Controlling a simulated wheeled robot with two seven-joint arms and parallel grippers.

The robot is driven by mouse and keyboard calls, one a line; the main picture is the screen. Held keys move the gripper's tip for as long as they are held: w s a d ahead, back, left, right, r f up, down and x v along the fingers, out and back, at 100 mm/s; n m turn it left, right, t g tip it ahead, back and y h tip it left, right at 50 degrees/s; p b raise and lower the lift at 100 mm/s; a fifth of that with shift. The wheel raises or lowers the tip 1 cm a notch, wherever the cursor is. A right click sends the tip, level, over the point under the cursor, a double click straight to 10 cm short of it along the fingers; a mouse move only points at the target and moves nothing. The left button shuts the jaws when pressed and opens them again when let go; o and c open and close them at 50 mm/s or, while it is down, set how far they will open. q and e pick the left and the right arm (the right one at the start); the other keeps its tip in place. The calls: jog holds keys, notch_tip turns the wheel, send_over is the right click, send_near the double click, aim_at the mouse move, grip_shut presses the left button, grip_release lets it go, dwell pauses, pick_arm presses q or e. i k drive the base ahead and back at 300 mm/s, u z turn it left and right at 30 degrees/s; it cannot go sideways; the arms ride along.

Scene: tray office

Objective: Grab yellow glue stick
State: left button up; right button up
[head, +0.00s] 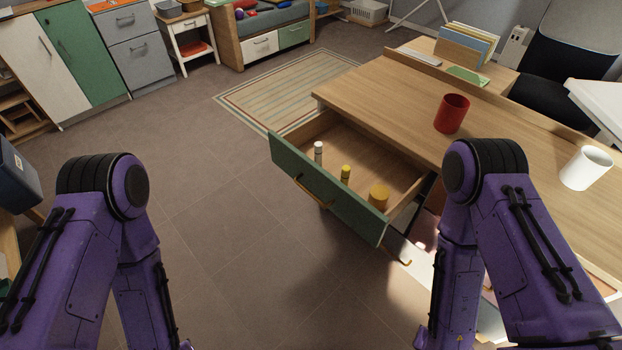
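A small yellow-topped stick (345,174), which looks like the yellow glue stick, stands upright in the open drawer (324,127) of the wooden desk. To its left in the drawer stands a white-topped stick (318,152). To its right is a wider, round yellow-orange item (379,196). The green drawer front partly hides the lower ends of these things. My two purple arms come in at the left and right. Both forearms point down and out of the picture, so neither gripper shows.
My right arm is close to the desk's front edge. The floor (225,220) left of the drawer is clear. A dark chair (560,75) stands behind the desk.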

aim_at(345, 169)
jog(key=u, duration=1.3)
jog(key=i, duration=1)
jog(key=z, duration=2.5)
